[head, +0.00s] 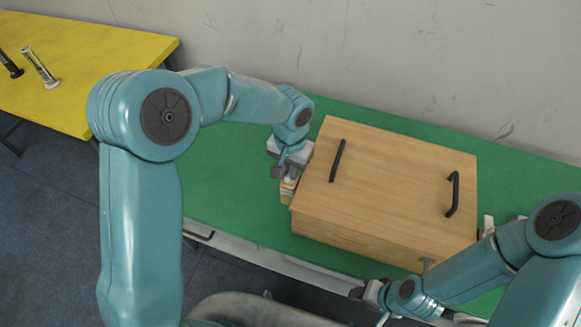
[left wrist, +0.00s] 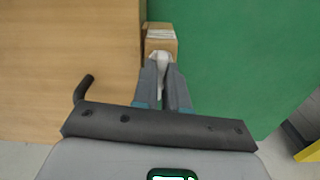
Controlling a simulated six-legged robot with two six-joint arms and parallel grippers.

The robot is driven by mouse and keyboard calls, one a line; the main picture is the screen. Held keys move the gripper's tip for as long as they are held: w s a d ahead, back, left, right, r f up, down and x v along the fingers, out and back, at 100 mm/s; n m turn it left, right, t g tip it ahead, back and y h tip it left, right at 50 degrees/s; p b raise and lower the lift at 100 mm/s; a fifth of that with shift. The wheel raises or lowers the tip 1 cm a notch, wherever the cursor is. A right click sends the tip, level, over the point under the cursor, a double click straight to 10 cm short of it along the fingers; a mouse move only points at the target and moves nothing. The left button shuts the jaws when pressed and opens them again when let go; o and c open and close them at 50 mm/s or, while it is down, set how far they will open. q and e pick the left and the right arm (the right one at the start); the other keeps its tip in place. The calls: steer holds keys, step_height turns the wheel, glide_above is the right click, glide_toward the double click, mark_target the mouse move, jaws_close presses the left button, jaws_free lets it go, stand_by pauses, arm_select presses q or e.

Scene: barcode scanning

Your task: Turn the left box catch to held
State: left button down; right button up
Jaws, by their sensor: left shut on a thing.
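The wooden box (head: 400,180) stands on the green table top, with two black handles on its lid. At its left side a small wooden block with a pale band, seemingly part of the left catch (left wrist: 160,42), juts out; it also shows in the head view (head: 287,196). My left gripper (head: 286,180) is at this side of the box. In the left wrist view its fingers (left wrist: 163,72) are shut on a narrow pale piece next to the block. The catch's exact angle is hard to tell. My right gripper (head: 372,294) is near the table's front edge, its fingers unclear.
The green table (head: 225,190) is clear to the left of the box. A wall (head: 400,60) runs behind it. A yellow table (head: 85,60) at the far left holds a dark and a pale upright object. Small pale parts (head: 488,224) show right of the box.

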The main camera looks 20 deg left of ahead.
arm_select(q)
steer(key=m, duration=0.8)
steer(key=shift+r, duration=0.1)
steer(key=m, duration=0.4)
steer(key=shift+r+m+p, duration=0.1)
steer(key=shift+m+p, duration=0.35)
steer(key=shift+m, duration=1.65)
steer(key=shift+w, duration=0.1)
steer(key=c, duration=1.2)
jaws_free()
steer(key=shift+o, duration=0.2)
steer(key=shift+a, duration=0.1)
